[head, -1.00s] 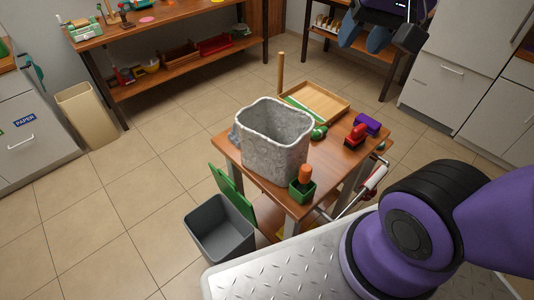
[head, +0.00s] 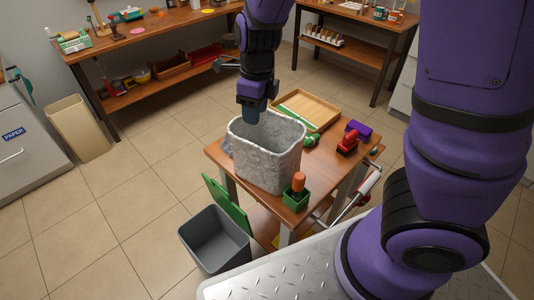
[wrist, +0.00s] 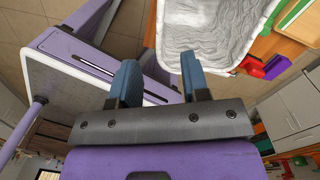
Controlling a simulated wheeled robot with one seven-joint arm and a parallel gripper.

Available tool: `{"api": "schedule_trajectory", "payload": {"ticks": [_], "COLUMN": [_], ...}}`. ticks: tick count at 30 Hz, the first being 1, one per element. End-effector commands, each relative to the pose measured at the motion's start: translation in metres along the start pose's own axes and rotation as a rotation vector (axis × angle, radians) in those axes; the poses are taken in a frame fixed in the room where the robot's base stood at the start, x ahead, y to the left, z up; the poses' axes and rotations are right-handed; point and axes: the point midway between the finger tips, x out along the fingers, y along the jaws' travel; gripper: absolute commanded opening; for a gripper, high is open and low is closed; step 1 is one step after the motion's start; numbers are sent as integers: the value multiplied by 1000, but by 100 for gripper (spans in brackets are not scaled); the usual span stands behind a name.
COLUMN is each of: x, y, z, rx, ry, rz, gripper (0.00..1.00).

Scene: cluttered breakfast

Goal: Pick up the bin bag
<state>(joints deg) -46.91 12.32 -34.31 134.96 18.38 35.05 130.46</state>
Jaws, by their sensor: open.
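The bin bag (head: 265,165) is a crinkled grey-white, open-topped, box-shaped thing with a pale rim, standing upright on the small wooden table in the head view. The wrist view shows its wrinkled inside and rim (wrist: 205,35) at the top, right of centre. My gripper (head: 252,118) points down at the bag's back-left rim. In the wrist view my gripper (wrist: 160,75) is open, with two blue fingers apart and nothing between them. The right finger is close to the rim's corner; I cannot tell whether they touch.
The small table (head: 270,205) also bears a wooden tray (head: 315,108), a green pot (head: 296,198) with an orange top, and red (head: 347,143) and purple (head: 358,130) items. A grey bin (head: 215,240) and a beige bin (head: 78,128) stand on the floor. Open floor lies left.

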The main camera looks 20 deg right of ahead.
Motion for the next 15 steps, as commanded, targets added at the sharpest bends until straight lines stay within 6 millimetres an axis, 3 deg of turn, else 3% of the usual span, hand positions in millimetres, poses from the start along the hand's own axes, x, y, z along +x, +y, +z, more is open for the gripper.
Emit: {"api": "schedule_trajectory", "payload": {"ticks": [6, 11, 15], "x": [25, 38, 59], "y": [0, -1, -2], "z": [11, 11, 9], "rx": [212, 247, 250], "ry": [44, 49, 51], "rz": [-40, -47, -45], "gripper": [43, 43, 43]}}
